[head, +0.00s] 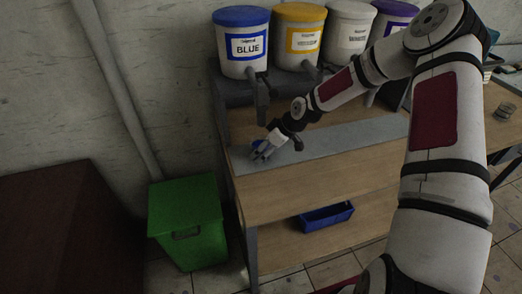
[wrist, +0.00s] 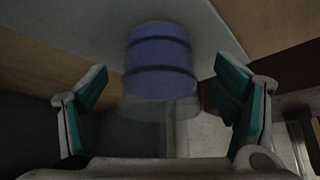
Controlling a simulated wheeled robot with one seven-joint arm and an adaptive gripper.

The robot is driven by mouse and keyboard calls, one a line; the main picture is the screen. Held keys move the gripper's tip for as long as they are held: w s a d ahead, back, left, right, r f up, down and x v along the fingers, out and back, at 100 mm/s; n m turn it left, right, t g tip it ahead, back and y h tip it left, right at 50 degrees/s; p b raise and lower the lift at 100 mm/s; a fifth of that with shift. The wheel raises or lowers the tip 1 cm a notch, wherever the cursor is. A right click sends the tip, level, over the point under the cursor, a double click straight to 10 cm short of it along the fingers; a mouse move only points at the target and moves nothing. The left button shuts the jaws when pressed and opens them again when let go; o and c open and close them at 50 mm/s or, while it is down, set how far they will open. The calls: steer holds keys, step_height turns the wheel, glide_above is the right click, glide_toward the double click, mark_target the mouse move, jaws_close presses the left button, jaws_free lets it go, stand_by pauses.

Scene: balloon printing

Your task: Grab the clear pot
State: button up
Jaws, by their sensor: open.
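The clear pot (wrist: 160,62) shows in the wrist view as a see-through cylinder with blue in it and darker bands around it. It is centred between the two teal-padded fingers of my gripper (wrist: 161,85), with a gap on each side. In the head view my gripper (head: 263,153) is low over the left end of the grey strip on the workbench. Only a little blue of the pot (head: 257,144) shows there, mostly hidden by the gripper. My gripper is open, and neither finger visibly touches the pot.
Large labelled paint tubs, blue (head: 242,42), yellow (head: 299,36), white (head: 348,35) and purple (head: 396,15), stand along the back above the workbench (head: 310,182). A blue tray (head: 326,217) sits on the lower shelf. A green bin (head: 186,222) stands left of the bench. The grey strip's middle is clear.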

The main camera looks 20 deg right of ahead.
steer(key=shift+w+a+f, duration=0.2)
steer(key=shift+w+f, duration=0.1)
steer(key=shift+f, duration=0.25)
steer(key=c, duration=1.6)
